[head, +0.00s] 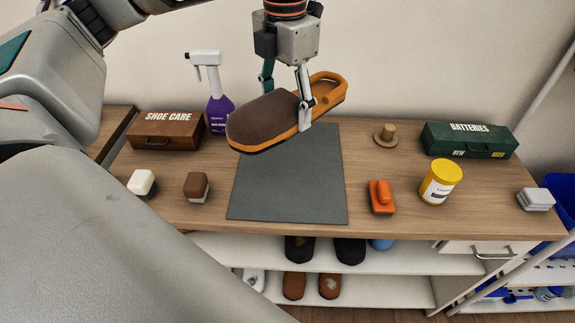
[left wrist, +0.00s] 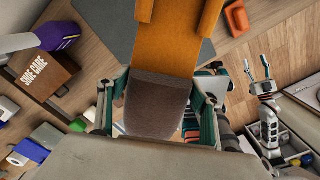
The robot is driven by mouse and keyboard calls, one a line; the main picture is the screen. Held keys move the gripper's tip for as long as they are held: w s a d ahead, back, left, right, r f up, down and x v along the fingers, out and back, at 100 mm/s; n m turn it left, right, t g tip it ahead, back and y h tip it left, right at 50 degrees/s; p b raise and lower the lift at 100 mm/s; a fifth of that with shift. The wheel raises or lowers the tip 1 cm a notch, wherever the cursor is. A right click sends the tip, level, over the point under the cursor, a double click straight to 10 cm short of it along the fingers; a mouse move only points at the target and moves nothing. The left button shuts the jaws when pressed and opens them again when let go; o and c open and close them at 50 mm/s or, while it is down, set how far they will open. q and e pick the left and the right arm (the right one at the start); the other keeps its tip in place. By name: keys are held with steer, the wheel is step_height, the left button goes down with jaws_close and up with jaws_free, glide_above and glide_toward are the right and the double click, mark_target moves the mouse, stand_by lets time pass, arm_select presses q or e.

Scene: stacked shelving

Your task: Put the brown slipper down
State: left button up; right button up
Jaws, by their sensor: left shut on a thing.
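The brown slipper (head: 265,122) has a brown upper and an orange sole and edge. It hangs above the dark grey mat (head: 290,190) on the wooden top, toe to the lower left in the head view. My left gripper (head: 303,110) comes from above and is shut on the slipper's middle. In the left wrist view the slipper (left wrist: 157,105) lies between the two fingers of my left gripper (left wrist: 160,110). My right gripper (left wrist: 258,68) shows at the right of the left wrist view, with its fingers apart and nothing between them.
The mat is bare. Shoes sit on shelves below.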

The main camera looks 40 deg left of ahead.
mark_target(286, 183)
arm_select(q)
step_height(286, 183, down, 20)
steer(key=shift+r+b, duration=0.1)
steer(key=shift+b, duration=0.65)
steer(key=o, duration=1.2)
